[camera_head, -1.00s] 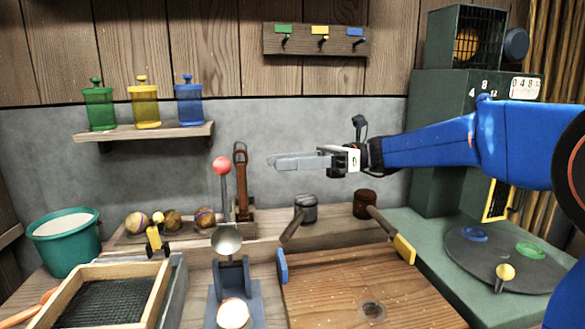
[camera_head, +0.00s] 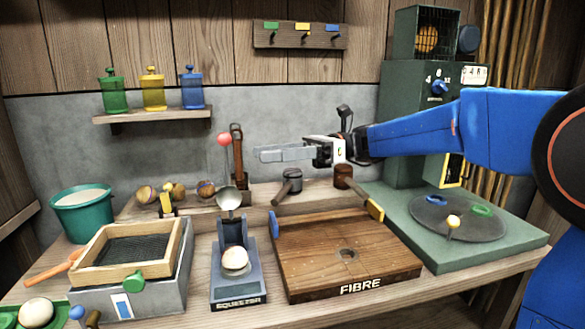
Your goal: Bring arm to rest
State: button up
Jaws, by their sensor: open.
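My gripper (camera_head: 262,154) is at the end of my blue arm, which reaches in from the right edge. It hangs in the air above the back of the bench and points left. Its jaws are seen side-on and nothing shows between them. It is apart from the red-knobbed lever (camera_head: 225,141) to its left and the two mallets below, one dark grey (camera_head: 292,175) and one brown (camera_head: 343,171).
The bench holds a green bucket (camera_head: 84,216), a framed screen (camera_head: 128,251), a squeezer (camera_head: 237,274) with a pale ball, a wooden FIBRE board (camera_head: 320,268) and a green machine with a turntable (camera_head: 440,222). A shelf of jars (camera_head: 152,115) and a hook rack (camera_head: 300,36) are on the wall.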

jog(key=s+d+f+n+t+h, duration=0.55)
jog(key=s+d+f+h, duration=0.25)
jog(key=s+d+f, duration=0.65)
jog(key=s+d+f+n+t+h, duration=0.2)
jog(key=s+d+f+n+h, duration=0.2)
jog(key=d+f, duration=0.3)
jog(key=s+d+f+n+t+h, duration=0.3)
jog(key=s+d+f+n+h, duration=0.1)
jog(key=d, duration=0.8)
notch_tip(320, 180, down, 3)
jog(key=shift+s+f+n+h, duration=0.15)
jog(key=shift+n+h, duration=0.35)
jog(key=shift+n, duration=0.65)
